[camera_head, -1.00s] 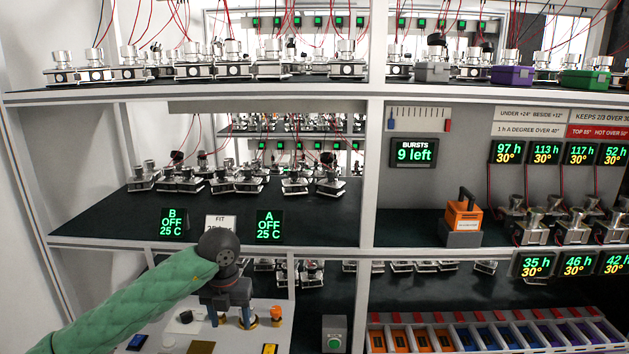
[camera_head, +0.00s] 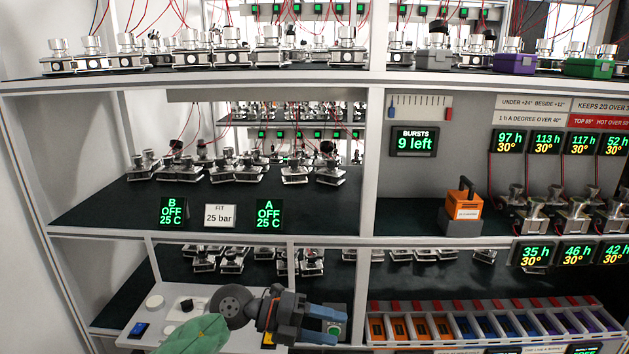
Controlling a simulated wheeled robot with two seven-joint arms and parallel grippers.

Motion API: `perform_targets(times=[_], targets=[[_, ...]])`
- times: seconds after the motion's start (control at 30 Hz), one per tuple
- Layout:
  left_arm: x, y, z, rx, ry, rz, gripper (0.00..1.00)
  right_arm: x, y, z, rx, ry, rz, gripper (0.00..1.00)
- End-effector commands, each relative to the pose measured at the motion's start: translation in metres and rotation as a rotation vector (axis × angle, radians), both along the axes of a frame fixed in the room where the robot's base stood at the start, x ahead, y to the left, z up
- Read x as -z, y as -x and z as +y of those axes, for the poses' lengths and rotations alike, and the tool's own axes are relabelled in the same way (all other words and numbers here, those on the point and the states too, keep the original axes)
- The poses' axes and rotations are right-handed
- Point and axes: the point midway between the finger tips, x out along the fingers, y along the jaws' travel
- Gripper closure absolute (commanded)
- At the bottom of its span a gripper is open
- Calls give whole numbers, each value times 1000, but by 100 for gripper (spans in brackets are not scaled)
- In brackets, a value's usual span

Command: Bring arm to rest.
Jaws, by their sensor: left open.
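My left arm, in a green sleeve, comes in at the bottom of the head view. My left gripper (camera_head: 326,327) has dark grey wrist parts and blue fingers that point right. It is open and I see nothing between its fingers. It is low in front of the shelves, over the right part of the white panel (camera_head: 170,328) and in front of a green button box (camera_head: 338,318), which it partly hides. My right gripper is not in view.
A tray with coloured slots (camera_head: 462,343) lies right of the gripper. The middle shelf (camera_head: 110,207) above carries displays and metal fixtures. An orange handled block (camera_head: 463,211) stands on a grey base at the right. The shelf's upright post (camera_head: 369,160) is near the centre.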

Motion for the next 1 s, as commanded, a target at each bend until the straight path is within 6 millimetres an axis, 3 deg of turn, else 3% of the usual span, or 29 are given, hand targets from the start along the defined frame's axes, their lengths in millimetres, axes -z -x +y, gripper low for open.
perform_targets(times=[0.13, 0.27, 0.4, 0.53, 0.67, 0.77, 1.0], targets=[[-34, 7, -7, -108, 297, 73, 40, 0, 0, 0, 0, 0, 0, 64], [-59, 2, 4, -243, 531, 151, 40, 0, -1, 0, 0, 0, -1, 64], [-72, -11, 30, -427, 749, 255, 40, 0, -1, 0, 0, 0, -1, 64], [-68, -24, 63, -626, 913, 369, 40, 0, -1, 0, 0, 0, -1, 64], [-47, -35, 102, -847, 1032, 502, 40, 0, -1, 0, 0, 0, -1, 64], [-21, -38, 132, -1029, 1090, 613, 40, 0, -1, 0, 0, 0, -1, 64], [72, -16, 195, -1478, 1101, 924, 40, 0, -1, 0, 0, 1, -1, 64]])
